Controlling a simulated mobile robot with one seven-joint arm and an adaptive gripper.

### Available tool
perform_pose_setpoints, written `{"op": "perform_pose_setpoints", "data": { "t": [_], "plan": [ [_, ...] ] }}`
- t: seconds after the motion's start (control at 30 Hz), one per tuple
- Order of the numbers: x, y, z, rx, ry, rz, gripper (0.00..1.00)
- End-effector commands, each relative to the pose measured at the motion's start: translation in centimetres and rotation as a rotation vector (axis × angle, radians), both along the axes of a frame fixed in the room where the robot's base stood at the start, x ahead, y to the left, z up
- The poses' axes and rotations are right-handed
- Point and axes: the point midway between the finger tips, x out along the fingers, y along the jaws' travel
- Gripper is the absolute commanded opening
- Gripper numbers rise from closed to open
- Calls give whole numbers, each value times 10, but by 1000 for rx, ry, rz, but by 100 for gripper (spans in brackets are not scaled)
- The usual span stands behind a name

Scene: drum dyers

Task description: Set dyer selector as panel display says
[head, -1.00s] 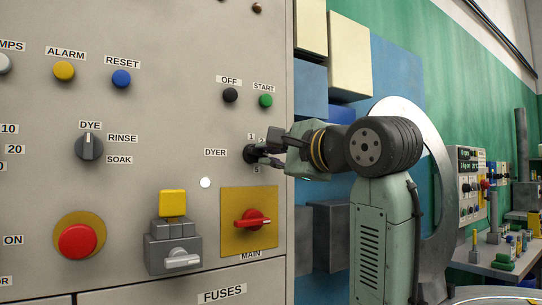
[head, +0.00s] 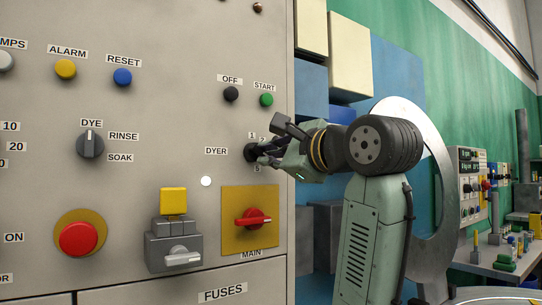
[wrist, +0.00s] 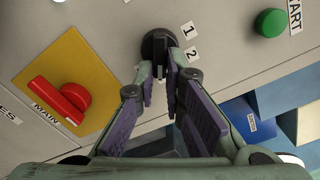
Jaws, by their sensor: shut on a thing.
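The dyer selector (head: 250,152) is a black round knob on the grey panel, beside the DYER label (head: 216,151). Labels 1, 2 and 5 show around it; others are hidden. My gripper (head: 264,152) is at the knob, coming from the right. In the wrist view the knob (wrist: 157,42) is at top centre, and my gripper's fingertips (wrist: 160,72) are closed on its grip bar. The 1 and 2 labels (wrist: 190,42) sit just right of it. The fingers cover the bar, so I cannot tell which number it points to.
The red MAIN switch (head: 253,217) on a yellow plate is below the knob. Black OFF (head: 231,94) and green START (head: 266,100) buttons are above. The DYE knob (head: 90,145) is left. A smaller panel with displays (head: 470,156) stands far right, its text unreadable.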

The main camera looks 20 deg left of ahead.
Motion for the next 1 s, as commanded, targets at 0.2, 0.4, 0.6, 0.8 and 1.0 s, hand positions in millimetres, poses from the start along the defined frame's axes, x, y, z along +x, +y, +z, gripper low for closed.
{"op": "perform_pose_setpoints", "data": {
  "t": [0.2, 0.4, 0.6, 0.8, 1.0],
  "plan": [
    [0, 0, -1, -2, 1, 0, 19],
    [0, 0, 0, -2, 0, 0, 30],
    [0, 0, 0, -2, -1, 1, 30],
    [-8, -10, 0, -1, -2, 0, 30],
    [-33, -42, 1, 0, -5, -2, 30]
  ]
}}
